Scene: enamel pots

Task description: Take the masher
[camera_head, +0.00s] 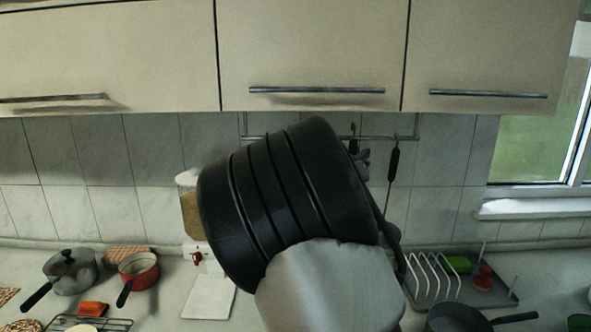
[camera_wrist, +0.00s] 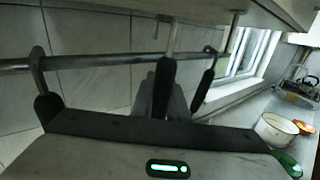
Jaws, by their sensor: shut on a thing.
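The masher, as far as I can tell, is the utensil whose black handle (camera_wrist: 164,88) hangs from the rail in the middle of the wrist view. Its head is hidden, so its shape cannot be confirmed. My gripper (camera_wrist: 166,105) is shut around this handle, below its hanging loop. In the head view my gripper (camera_head: 363,160) shows only in part behind my dark forearm, beside the top of the handle (camera_head: 352,132). The handle is still at the rail and looks upright.
The metal rail (camera_wrist: 95,61) runs under the wall cabinets. Other black handles hang close on the left (camera_wrist: 46,106) and right (camera_wrist: 205,88). Below are a dish rack (camera_head: 434,278), a frying pan (camera_head: 458,318), a red pot (camera_head: 139,268) and a grey pot (camera_head: 72,271).

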